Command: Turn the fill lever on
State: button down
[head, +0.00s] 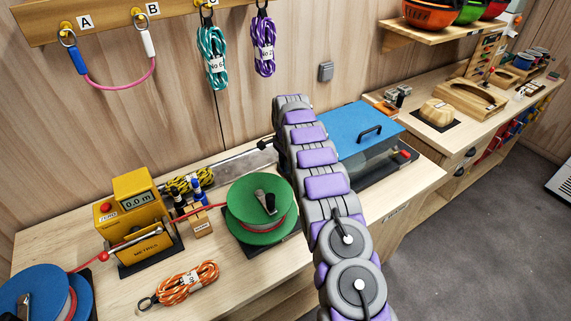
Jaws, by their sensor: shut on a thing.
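My arm reaches up from the bottom of the head view and across the bench. Its far end stands between a long grey metal piece and a clear tank (375,155) with a blue lid (355,128). A small dark part of my gripper (266,143) shows just left of the arm, at the right end of the metal piece. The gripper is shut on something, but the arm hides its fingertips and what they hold. I cannot make out the fill lever or its position. A small red part (404,155) shows at the tank's right end.
A green reel (240,220) stands left of my arm, with a yellow meter (135,205), an orange rope bundle (187,283) and a blue reel (25,290) further left. Ropes hang from a wall rail (110,20). Grey floor (480,240) is clear at the right.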

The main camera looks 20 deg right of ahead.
dwell(0.3)
jog(key=s+d+n+p, duration=0.1)
jog(key=n, duration=0.2)
jog(key=s+d+n+p, duration=0.1)
jog(key=n+p, duration=0.1)
jog(key=n, duration=0.2)
jog(key=s+d+n+p, duration=0.1)
jog(key=n+p, duration=0.1)
jog(key=n, duration=0.1)
jog(key=shift+s+d+r+n, duration=0.15)
jog(key=shift+s+n, duration=0.25)
jog(key=shift+s+d+n+p, duration=0.1)
jog(key=shift+d+n+p, duration=0.4)
jog(key=shift+n, duration=0.55)
jog(key=shift+s+d+n+p, duration=0.1)
jog(key=shift+d+n+p, duration=0.15)
jog(key=shift+d+n, duration=0.55)
jog(key=shift+a+n, duration=0.2)
jog(key=shift+n, duration=0.15)
jog(key=c, duration=0.9)
grip_release()
